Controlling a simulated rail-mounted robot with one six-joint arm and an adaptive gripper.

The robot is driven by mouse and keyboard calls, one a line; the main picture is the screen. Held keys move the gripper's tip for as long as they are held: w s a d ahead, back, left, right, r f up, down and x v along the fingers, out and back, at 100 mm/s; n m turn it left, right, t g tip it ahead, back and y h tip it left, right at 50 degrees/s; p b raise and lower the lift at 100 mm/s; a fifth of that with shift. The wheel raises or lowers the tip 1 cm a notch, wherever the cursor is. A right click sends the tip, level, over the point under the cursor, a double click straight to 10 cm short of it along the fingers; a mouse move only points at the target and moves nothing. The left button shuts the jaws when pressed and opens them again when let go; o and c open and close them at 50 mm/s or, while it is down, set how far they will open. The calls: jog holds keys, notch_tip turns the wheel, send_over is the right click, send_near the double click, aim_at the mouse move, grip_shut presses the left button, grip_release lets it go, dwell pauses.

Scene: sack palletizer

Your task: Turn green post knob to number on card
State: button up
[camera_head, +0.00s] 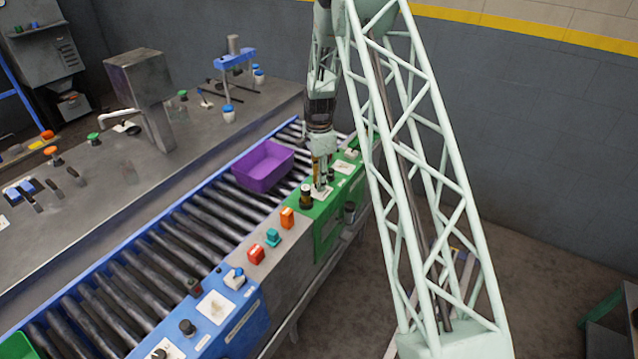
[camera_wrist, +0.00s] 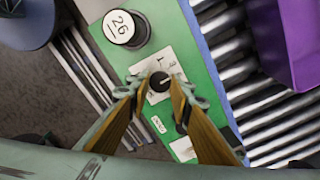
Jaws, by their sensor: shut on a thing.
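A black round knob (camera_wrist: 160,82) with a light pointer line sits on a white dial plate (camera_wrist: 147,67) on the green post panel (camera_wrist: 205,88). The pointer slants toward the right in the wrist view; most dial marks are too small to read. My gripper (camera_wrist: 160,93) has one fingertip on each side of the knob and is shut on it. In the head view, my gripper (camera_head: 321,183) reaches down to the green panel (camera_head: 328,207) and hides the knob. A white card (camera_wrist: 183,149) lies farther along the panel.
A purple bin (camera_head: 263,167) stands on the roller conveyor (camera_head: 175,226) beside the green panel. A blue panel (camera_head: 215,325) lies nearer.

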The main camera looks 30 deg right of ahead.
jog(key=n+b, duration=0.1)
jog(key=n, duration=0.5)
jog(key=n+b, duration=0.1)
jog(key=n, duration=0.4)
dwell(0.3)
jog(key=shift+n, duration=0.3)
jog(key=o, duration=0.9)
jog(key=shift+r, duration=0.15)
notch_tip(320, 180, up, 12)
jog(key=shift+f, duration=0.15)
dwell(0.5)
dwell(0.5)
